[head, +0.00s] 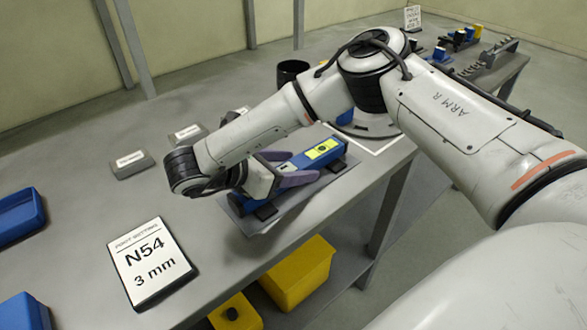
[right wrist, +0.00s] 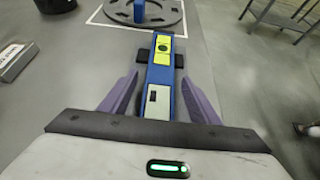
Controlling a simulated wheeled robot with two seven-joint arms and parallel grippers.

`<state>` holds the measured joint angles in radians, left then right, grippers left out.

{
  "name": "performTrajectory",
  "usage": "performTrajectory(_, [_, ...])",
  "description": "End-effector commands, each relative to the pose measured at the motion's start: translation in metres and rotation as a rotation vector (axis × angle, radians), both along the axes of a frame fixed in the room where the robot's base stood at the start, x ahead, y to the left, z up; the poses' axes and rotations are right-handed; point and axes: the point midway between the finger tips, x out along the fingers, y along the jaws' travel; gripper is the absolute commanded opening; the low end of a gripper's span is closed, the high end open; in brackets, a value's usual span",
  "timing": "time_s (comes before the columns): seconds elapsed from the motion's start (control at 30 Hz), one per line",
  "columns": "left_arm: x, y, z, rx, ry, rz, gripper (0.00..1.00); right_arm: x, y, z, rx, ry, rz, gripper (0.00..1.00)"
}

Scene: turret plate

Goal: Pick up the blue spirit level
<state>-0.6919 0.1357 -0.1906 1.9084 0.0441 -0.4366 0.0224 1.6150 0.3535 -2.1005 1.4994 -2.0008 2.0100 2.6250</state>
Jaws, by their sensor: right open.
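The blue spirit level (head: 308,157) rests on two dark supports on a grey plate (head: 342,172) near the table's front edge. It has a yellow-green top panel with a round vial. My right gripper (head: 287,167) is at the level, its purple fingers apart on either side of it. In the right wrist view the level (right wrist: 164,75) runs lengthwise between the open fingers of the gripper (right wrist: 160,90), with gaps on both sides. The level's near end is hidden by the gripper body. My left gripper is not in view.
A sign reading N54 3 mm (head: 150,262) lies at the front left. Blue bins (head: 20,215) stand at the left edge. A round grey turret plate (head: 365,128) lies behind the level. Yellow bins (head: 300,275) sit below the tabletop. A black cup (head: 292,71) stands at the back.

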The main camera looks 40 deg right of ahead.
Motion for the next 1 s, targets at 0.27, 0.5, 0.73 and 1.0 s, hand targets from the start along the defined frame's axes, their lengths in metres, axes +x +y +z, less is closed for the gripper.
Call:
performTrajectory(0.27, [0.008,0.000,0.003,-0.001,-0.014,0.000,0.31,0.001,-0.002,-0.001,0.000,-0.002,0.001,0.55])
performTrajectory(0.5, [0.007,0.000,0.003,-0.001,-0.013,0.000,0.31,0.001,-0.002,-0.001,0.000,-0.002,0.001,0.14])
performTrajectory(0.73, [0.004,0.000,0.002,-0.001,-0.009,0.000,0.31,0.001,-0.002,0.000,-0.002,-0.004,0.000,0.00])
performTrajectory(1.0, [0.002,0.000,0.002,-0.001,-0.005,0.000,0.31,0.002,-0.002,0.012,-0.002,-0.006,0.001,0.00])
